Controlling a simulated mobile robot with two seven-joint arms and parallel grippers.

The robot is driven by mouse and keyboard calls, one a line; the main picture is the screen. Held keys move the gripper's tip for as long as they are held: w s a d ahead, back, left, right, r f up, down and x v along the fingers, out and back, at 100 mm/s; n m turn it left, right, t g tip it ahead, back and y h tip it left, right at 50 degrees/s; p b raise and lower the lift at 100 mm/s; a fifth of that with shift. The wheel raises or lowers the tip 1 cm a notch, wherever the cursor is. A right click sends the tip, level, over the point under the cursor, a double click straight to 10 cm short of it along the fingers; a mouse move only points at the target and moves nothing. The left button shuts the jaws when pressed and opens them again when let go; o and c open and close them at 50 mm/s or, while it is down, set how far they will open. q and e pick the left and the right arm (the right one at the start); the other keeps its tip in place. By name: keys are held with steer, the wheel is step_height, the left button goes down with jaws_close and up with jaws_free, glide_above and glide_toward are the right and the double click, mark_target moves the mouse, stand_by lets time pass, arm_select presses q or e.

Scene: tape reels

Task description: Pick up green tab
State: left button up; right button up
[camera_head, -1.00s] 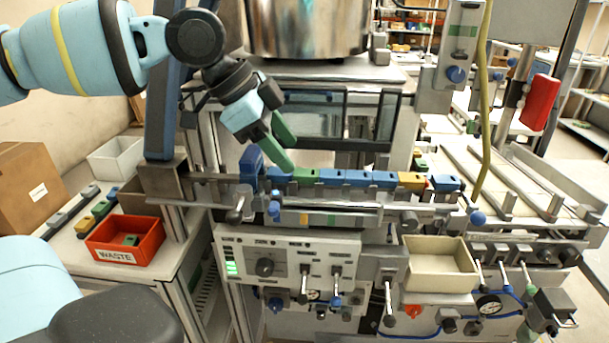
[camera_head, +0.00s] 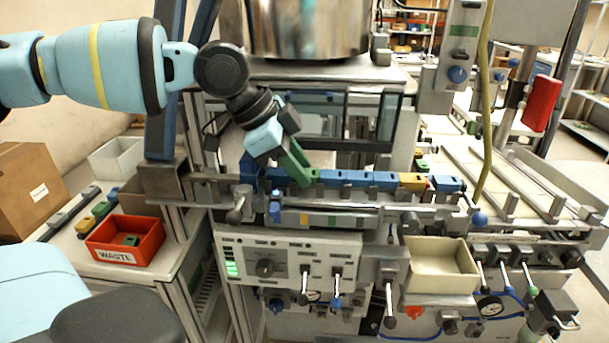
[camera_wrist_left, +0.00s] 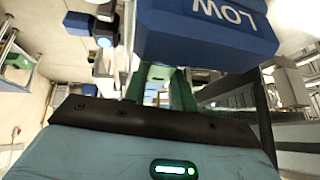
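The green tab (camera_head: 316,174) sits in a row of blue, green and yellow tabs on the rail across the machine. Only its right part shows in the head view; my left gripper's fingers cover the rest. My left gripper (camera_head: 305,180) has green fingers that slant down to the row, with the tips at the green tab. In the left wrist view, the two fingers (camera_wrist_left: 162,90) stand apart with a gap between them. I cannot tell whether they touch the tab. My right gripper is in neither view.
Blue tabs (camera_head: 358,179) stand right of the green one, then a yellow tab (camera_head: 413,181). A blue block marked LOW (camera_wrist_left: 200,30) looms in the left wrist view. A red WASTE bin (camera_head: 125,255) is at left; an empty beige bin (camera_head: 440,283) is at lower right.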

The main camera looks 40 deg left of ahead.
arm_select(q)
steer(key=shift+c, duration=0.2)
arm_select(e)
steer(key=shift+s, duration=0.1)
arm_select(q)
steer(key=shift+r, duration=5)
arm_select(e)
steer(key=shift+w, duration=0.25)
